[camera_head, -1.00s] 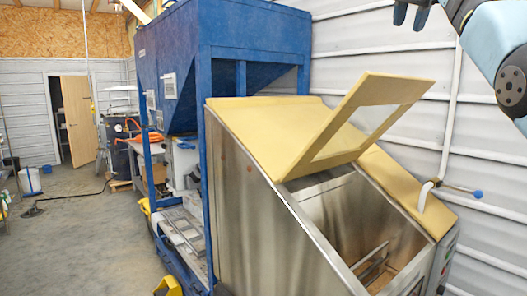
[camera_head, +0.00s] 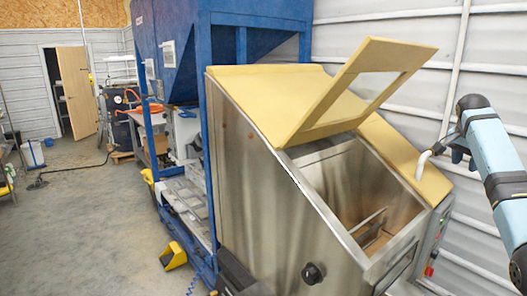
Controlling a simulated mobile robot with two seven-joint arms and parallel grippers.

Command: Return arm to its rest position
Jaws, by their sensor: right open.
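My right arm (camera_head: 492,150) is light blue with black joints and comes in from the right edge. Its right gripper (camera_head: 455,148) is small and dark, hanging below the black wrist joint, beside the white curved handle (camera_head: 423,163) on the machine's right side. The gripper is open, and nothing shows between its fingers. Whether it touches the handle I cannot tell. The steel hopper (camera_head: 245,170) has a yellow top, and its yellow-framed lid (camera_head: 345,85) with a clear window stands raised. The inside of the hopper is visible. My left gripper is not in view.
A blue frame machine (camera_head: 225,40) stands left of the hopper. A black knob (camera_head: 313,273) sticks out of the hopper's front. A yellow wedge-like piece (camera_head: 173,256) lies on the floor. The concrete floor (camera_head: 85,225) at the left is mostly clear.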

